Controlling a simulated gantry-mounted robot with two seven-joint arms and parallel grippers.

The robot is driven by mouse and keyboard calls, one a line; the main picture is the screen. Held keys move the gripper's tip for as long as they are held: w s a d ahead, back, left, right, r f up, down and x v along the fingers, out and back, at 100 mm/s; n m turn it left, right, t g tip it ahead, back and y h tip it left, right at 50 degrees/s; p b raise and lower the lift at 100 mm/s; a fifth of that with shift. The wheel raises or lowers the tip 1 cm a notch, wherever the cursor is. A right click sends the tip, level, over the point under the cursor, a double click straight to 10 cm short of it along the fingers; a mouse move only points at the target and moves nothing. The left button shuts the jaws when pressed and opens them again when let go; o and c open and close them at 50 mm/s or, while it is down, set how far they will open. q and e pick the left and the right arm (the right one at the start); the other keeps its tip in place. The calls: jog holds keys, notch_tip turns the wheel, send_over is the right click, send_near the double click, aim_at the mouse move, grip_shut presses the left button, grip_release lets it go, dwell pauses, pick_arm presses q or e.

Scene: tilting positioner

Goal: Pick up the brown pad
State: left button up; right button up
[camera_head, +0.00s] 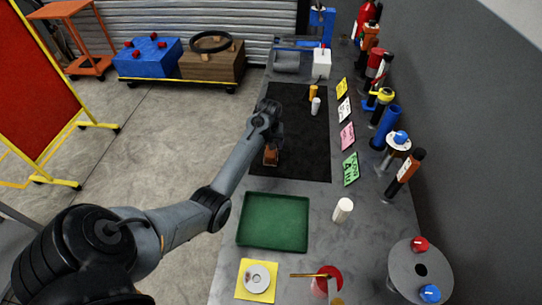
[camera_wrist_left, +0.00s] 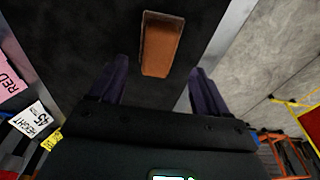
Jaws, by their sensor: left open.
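The brown pad (camera_head: 271,157) lies at the left side of the black mat (camera_head: 310,150), partly hidden by my left gripper (camera_head: 275,138). In the left wrist view, the brown pad (camera_wrist_left: 160,45) is an upright, orange-brown block with a darker top edge. My left gripper (camera_wrist_left: 160,72) is open, with one dark finger on each side of the pad's near end. I see gaps between both fingers and the pad. The height between fingertips and pad is hard to judge. My right gripper is not in view.
A green tray (camera_head: 274,222) and a white cylinder (camera_head: 343,209) stand nearer on the grey bench. Coloured cards (camera_head: 347,136) and several upright tools line the right side.

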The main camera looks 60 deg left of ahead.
aim_at(271, 154)
pick_arm(q)
jog(key=shift+w+a+f, duration=0.1)
jog(key=shift+f, duration=0.5)
jog(key=shift+w+a+f, duration=0.1)
jog(key=shift+f, duration=0.45)
jog(key=shift+w+a+f+b, duration=0.15)
jog(key=shift+f, duration=0.9)
jog(key=shift+w+a+f+b, duration=0.1)
jog(key=shift+f+b, duration=0.05)
jog(key=shift+f, duration=0.85)
jog(key=shift+c, duration=0.4)
jog(key=c, duration=1)
jog(key=shift+r, duration=0.2)
